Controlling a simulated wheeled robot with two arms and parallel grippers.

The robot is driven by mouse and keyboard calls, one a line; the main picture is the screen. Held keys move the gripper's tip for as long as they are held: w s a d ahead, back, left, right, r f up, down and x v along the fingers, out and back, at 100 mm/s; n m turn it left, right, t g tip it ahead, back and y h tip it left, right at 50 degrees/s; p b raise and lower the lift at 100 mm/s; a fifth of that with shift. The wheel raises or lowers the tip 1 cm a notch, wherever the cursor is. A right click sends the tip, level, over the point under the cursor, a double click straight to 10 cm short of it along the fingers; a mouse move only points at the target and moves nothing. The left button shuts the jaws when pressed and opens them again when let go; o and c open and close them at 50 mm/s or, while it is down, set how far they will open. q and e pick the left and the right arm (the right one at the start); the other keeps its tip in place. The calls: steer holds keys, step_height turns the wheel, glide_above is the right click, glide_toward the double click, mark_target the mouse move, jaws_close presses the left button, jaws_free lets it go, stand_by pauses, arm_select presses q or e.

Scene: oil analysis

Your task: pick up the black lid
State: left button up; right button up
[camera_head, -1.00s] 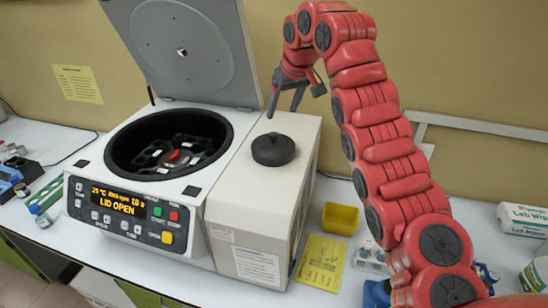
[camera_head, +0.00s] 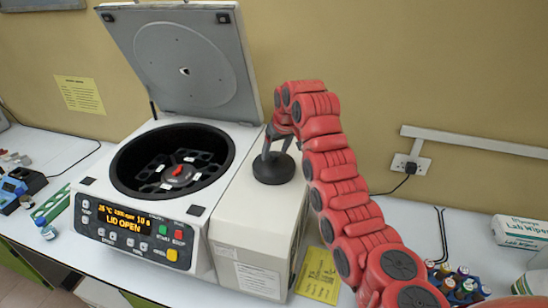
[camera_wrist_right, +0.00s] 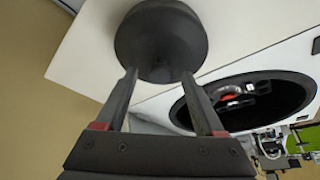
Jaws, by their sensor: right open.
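The round black lid (camera_head: 273,172) rests on the flat top of the centrifuge's right side. It also shows in the right wrist view (camera_wrist_right: 160,38), with the fingertips overlapping its near part. My right gripper (camera_head: 277,148) reaches down over the lid. In the right wrist view its two fingers (camera_wrist_right: 158,80) are apart, one on each side of the lid's centre. The gripper is open. The lid's knob is hard to make out between the fingers, and I cannot tell whether the fingers touch it. My left gripper is not in view.
The centrifuge (camera_head: 120,259) stands open, its hinged cover (camera_head: 180,55) raised behind the black bowl (camera_head: 130,170). A green rack (camera_head: 50,203) stands at left. A yellow sheet (camera_head: 318,276) lies right of the centrifuge. Several small vials (camera_head: 457,285) and a wipes box (camera_head: 522,231) are at right.

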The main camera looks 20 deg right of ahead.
steer(key=shift+w+f, duration=0.2)
steer(key=shift+f, duration=0.3)
jaws_close()
stand_by(1.0)
